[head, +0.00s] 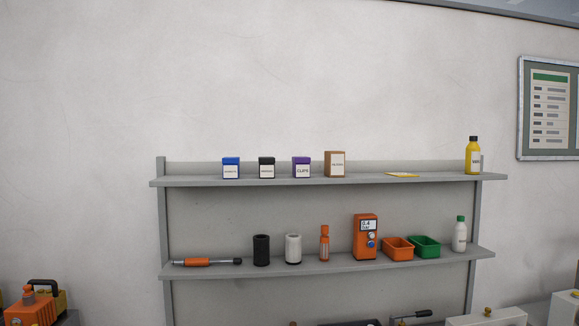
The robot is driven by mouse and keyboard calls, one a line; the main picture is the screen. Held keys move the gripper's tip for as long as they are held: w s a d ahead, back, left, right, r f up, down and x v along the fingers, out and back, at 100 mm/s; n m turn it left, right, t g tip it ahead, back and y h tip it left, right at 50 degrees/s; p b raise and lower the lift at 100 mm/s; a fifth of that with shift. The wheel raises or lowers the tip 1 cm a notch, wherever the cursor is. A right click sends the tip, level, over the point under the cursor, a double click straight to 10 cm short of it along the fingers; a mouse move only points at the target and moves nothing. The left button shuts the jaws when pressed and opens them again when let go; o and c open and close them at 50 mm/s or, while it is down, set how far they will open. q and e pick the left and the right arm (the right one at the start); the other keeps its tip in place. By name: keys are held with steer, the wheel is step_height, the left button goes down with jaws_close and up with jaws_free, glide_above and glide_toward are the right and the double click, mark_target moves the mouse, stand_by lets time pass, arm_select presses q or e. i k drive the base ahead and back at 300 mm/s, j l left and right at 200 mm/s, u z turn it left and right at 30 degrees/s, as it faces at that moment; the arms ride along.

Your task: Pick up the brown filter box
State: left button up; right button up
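The brown filter box (335,165) stands upright on the top shelf (360,179) of a grey rack in the head view. It has a white label on its front and is the rightmost and tallest of a row of small boxes. A purple box (301,167) stands just to its left with a small gap. Neither of my grippers is in view.
A black box (266,167) and a blue box (231,168) stand further left. A flat yellow item (401,175) and a yellow bottle (473,155) are to the right. The lower shelf (330,266) holds an orange gauge device (365,237), bins, cylinders and a white bottle (459,234).

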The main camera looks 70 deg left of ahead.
mark_target(334, 168)
steer(key=u, duration=2.35)
steer(key=l+u, duration=0.15)
steer(key=u, duration=0.2)
steer(key=l+u, duration=0.1)
steer(key=u, duration=0.25)
steer(key=l+u, duration=0.35)
steer(key=l, duration=0.15)
steer(key=l+u, duration=0.4)
steer(key=l, duration=0.15)
